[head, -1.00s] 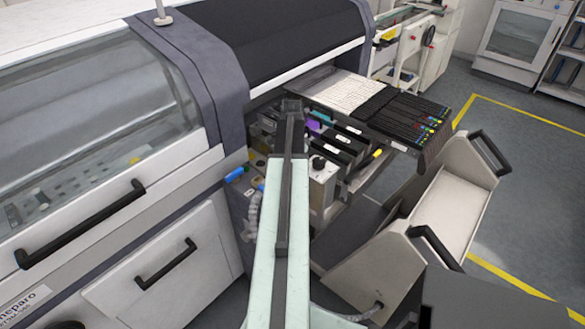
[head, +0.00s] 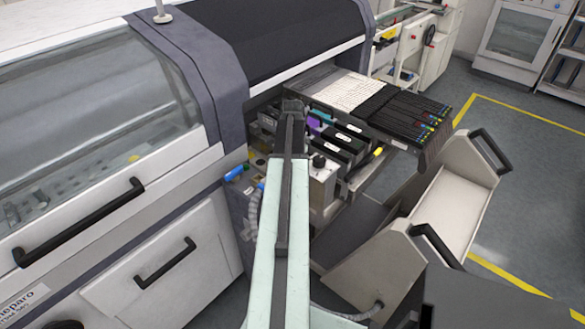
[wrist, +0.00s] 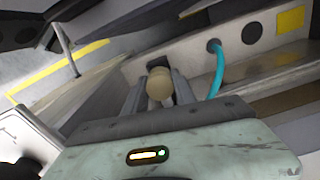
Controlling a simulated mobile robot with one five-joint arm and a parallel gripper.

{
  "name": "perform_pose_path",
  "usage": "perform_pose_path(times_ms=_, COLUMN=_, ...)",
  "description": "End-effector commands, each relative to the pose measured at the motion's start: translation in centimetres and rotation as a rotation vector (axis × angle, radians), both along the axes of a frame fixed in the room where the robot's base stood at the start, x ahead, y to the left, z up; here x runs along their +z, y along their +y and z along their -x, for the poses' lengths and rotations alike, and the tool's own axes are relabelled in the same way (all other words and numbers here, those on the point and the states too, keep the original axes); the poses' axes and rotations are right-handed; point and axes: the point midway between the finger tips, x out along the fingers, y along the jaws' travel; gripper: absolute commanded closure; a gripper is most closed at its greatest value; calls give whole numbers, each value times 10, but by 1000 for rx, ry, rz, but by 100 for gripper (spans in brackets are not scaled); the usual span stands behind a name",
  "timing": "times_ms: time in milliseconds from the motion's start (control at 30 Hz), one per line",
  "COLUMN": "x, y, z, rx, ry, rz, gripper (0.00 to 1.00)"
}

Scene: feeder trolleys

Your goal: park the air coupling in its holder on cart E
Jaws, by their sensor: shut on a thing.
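In the wrist view my gripper (wrist: 158,92) has its two grey fingers closed on a round, beige-ended piece (wrist: 160,83), which I take to be the air coupling. A dark block (wrist: 183,64) sits just beyond it, against a pale panel; I cannot tell whether this is the holder or whether the piece touches it. A teal hose (wrist: 218,72) leaves a hole in that panel and curves down out of sight behind my wrist; its far end is hidden. In the head view my arm hides the fingers and the held piece.
A row of feeders (head: 340,140) lies just beyond my arm, beside the machine (head: 100,170). A pale trolley with black handles (head: 437,245) stands at the right. A blue cylindrical part (head: 234,173) sits left of my arm. Open floor (head: 530,215) lies at the far right.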

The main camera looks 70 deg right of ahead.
Motion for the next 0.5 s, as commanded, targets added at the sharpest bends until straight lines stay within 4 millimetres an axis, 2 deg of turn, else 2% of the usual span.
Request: perform_pose_path(times_ms=500, x=-9, y=0, z=0, rx=0, ry=0, rz=0, gripper=100)
